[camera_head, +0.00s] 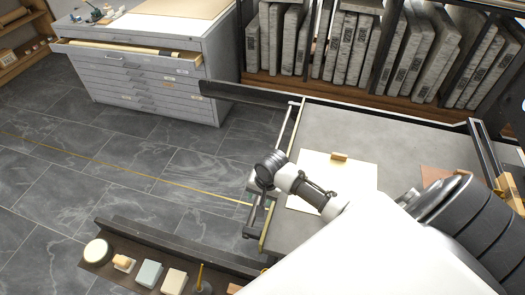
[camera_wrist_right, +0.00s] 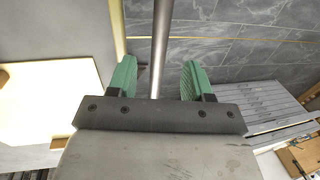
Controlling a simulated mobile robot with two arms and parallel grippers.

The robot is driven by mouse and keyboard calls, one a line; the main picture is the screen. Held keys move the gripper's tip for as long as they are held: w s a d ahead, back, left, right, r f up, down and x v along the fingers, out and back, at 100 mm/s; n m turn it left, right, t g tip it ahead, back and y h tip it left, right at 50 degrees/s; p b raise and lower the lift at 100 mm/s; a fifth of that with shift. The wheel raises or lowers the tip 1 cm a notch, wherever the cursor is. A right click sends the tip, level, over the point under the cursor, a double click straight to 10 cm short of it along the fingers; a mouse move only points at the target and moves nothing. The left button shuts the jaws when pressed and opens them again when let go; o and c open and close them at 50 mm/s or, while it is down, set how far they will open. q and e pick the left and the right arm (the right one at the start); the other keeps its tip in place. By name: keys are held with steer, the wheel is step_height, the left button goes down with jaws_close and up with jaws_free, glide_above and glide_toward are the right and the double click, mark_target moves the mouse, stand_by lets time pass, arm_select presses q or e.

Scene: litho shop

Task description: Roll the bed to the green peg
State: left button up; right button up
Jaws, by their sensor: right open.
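The press bed (camera_head: 395,130) is a wide grey slab at the right of the head view, with a cream sheet (camera_head: 362,178) lying on it. A brass edge strip (camera_head: 284,165) runs along its left side; bed and sheet (camera_wrist_right: 45,95) also show at left in the right wrist view. My right gripper (camera_head: 264,172) is at the bed's left edge. In the wrist view its green-padded fingers (camera_wrist_right: 157,78) are open, with a steel bar (camera_wrist_right: 161,45) running between them, not visibly gripped. I cannot clearly make out the green peg. My left gripper is out of view.
A grey plan chest (camera_head: 150,70) with an open top drawer stands at the back left. A rack of stone slabs (camera_head: 350,45) is behind the bed. A dark shelf (camera_head: 120,268) with blocks and a round tin is at the front. The tiled floor (camera_head: 120,160) at left is clear.

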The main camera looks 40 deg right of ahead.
steer(key=r, duration=0.3)
steer(key=shift+s+d+r, duration=0.2)
steer(key=shift+s+r, duration=0.1)
stand_by(0.3)
